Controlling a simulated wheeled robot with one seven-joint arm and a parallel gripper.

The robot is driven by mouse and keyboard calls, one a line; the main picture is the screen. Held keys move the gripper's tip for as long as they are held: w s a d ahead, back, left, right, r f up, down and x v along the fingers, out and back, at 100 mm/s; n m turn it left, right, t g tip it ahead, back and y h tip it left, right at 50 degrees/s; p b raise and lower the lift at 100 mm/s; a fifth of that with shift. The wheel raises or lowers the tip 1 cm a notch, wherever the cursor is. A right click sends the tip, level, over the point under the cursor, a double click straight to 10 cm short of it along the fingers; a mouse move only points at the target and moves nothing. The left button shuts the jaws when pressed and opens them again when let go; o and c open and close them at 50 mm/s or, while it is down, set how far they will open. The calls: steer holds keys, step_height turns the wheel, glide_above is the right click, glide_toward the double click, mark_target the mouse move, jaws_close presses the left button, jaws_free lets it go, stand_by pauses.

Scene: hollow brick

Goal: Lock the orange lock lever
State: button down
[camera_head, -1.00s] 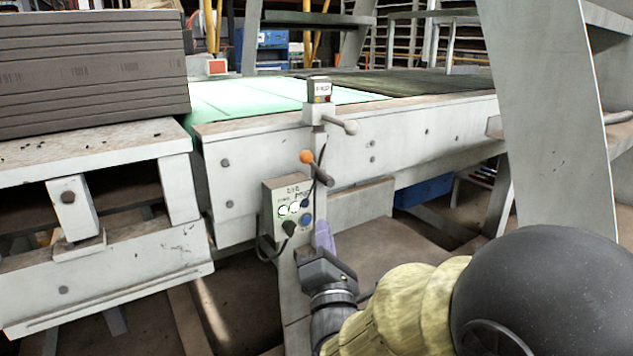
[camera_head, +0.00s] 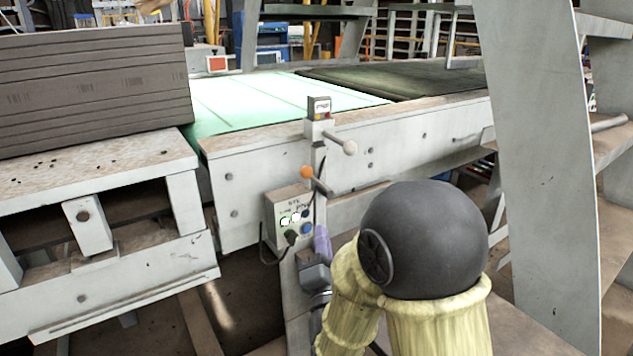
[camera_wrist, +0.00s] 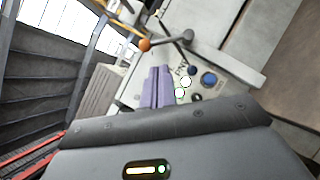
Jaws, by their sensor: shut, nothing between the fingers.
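The orange lock lever (camera_head: 307,172) is a dark rod with an orange ball knob, on the front of the machine's post. In the head view its knob is at the upper left end and the rod runs down to the right. My gripper (camera_head: 322,240), with purple fingers, is just below the lever and beside the control box. In the wrist view the orange knob (camera_wrist: 145,45) is above the fingertips (camera_wrist: 157,72), and the lever's dark pivot is to its right. The fingers are together and empty, and appear apart from the lever.
A control box (camera_head: 287,222) with several buttons is left of my gripper. A white-knobbed lever (camera_head: 349,148) and small display box (camera_head: 319,106) are above. A stack of dark boards (camera_head: 90,85) stands at left. A grey upright (camera_head: 545,170) stands at right.

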mark_target(315, 182)
steer(key=p+x, duration=0.7)
steer(key=x, duration=0.3)
steer(key=shift+w+r, duration=0.2)
steer(key=shift+w, duration=0.55)
steer(key=shift+a+r, duration=0.1)
steer(key=shift+a, duration=0.1)
steer(key=shift+d+p, duration=0.1)
steer(key=shift+p, duration=0.2)
